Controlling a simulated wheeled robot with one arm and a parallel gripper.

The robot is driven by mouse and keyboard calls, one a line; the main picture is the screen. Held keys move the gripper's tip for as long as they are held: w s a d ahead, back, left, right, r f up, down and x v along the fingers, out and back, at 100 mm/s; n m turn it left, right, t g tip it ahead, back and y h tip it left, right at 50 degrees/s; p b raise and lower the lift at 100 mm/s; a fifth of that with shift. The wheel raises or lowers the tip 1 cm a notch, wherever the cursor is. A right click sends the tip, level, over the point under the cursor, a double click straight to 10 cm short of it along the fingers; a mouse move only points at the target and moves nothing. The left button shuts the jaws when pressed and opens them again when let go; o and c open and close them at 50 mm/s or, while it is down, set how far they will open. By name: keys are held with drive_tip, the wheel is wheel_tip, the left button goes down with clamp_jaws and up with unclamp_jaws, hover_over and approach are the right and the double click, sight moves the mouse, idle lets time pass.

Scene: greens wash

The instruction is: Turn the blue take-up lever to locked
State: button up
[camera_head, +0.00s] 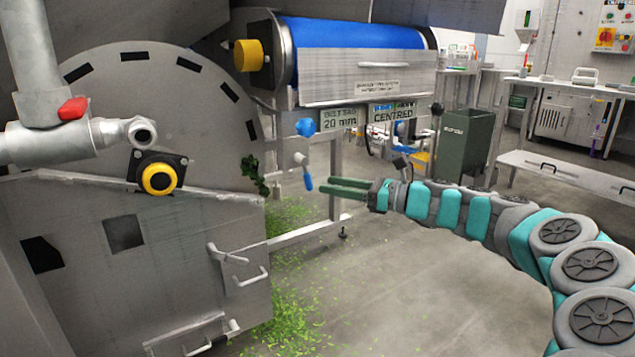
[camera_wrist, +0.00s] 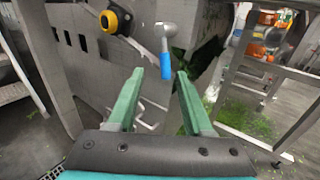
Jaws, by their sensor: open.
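The blue take-up lever (camera_head: 307,181) hangs down from a metal pivot on the conveyor frame in the head view. In the wrist view the lever (camera_wrist: 165,66) shows its blue grip pointing down below a round silver hub. My gripper (camera_head: 331,187) is open, with two green fingers reaching left toward the lever. In the wrist view my gripper (camera_wrist: 159,75) has its fingertips on either side of the line to the grip, which appears between and beyond them. Nothing is between the fingers that I can see as held; contact cannot be told.
A blue knob (camera_head: 306,127) sits above the lever, near the belt sag sign (camera_head: 338,118). The grey drum housing (camera_head: 160,80) with a yellow-ringed button (camera_head: 159,178) stands at left. Green scraps (camera_head: 285,310) litter the floor. A grey-green bin (camera_head: 464,143) stands behind my arm.

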drive_tip(key=s+a+r+n+g+h+p, duration=0.25)
drive_tip(key=s+a+n+g, duration=0.4)
drive_tip(key=s, duration=0.65)
drive_tip(key=s+f+n+h+p, duration=0.2)
drive_tip(key=s+n, duration=0.6)
drive_tip(key=s, duration=0.5)
drive_tip(key=shift+s+a+f+h+p, duration=0.35)
drive_tip(key=shift+a+h, duration=0.1)
drive_tip(key=shift+h, duration=0.4)
drive_tip(key=shift+g, duration=0.25)
